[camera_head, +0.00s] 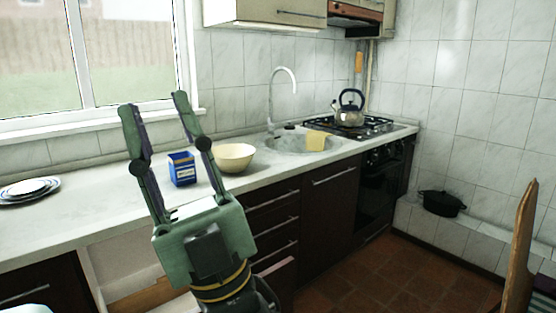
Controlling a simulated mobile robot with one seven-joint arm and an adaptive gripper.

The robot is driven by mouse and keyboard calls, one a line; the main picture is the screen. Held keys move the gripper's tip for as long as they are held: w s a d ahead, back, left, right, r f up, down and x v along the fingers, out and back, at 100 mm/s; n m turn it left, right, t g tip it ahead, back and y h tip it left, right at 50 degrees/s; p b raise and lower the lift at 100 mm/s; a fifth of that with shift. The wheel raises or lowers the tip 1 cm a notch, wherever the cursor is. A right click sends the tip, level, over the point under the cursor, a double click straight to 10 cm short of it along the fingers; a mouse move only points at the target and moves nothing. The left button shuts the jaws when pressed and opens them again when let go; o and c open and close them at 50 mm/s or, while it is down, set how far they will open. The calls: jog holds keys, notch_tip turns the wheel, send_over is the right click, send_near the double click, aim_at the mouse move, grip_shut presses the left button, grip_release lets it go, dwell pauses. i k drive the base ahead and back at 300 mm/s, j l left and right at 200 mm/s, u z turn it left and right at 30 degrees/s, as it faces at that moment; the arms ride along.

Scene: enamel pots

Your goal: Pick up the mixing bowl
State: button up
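The mixing bowl (236,158) is a cream, round bowl standing upright on the light countertop, left of the sink. My gripper (155,106) is raised in the foreground at centre left, its two green and dark fingers spread apart and pointing up. It is open and nothing shows between the fingers. The bowl appears just to the right of the right finger in the picture. A gap in depth seems to lie between them, and I see no contact.
A blue box (181,169) stands left of the bowl, partly near my right finger. Stacked plates (28,190) lie at the far left. The sink (290,143) has a tall faucet (271,98) and a yellow cloth-like item (317,140). A kettle (349,112) stands on the stove.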

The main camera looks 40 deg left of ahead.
aim_at(233, 160)
jog(key=i+u, duration=0.15)
jog(key=i, duration=0.3)
jog(key=i+l+u, duration=0.15)
jog(key=i, duration=0.3)
jog(key=i+l+u, duration=0.15)
jog(key=i, duration=0.3)
jog(key=i+u, duration=0.45)
jog(key=i, duration=0.15)
jog(key=i+l+u, duration=0.3)
jog(key=i+u, duration=0.15)
jog(key=i+l+u, duration=0.2)
jog(key=i+u, duration=0.3)
jog(key=i+l+u, duration=0.3)
jog(key=u, duration=0.15)
jog(key=l, duration=0.05)
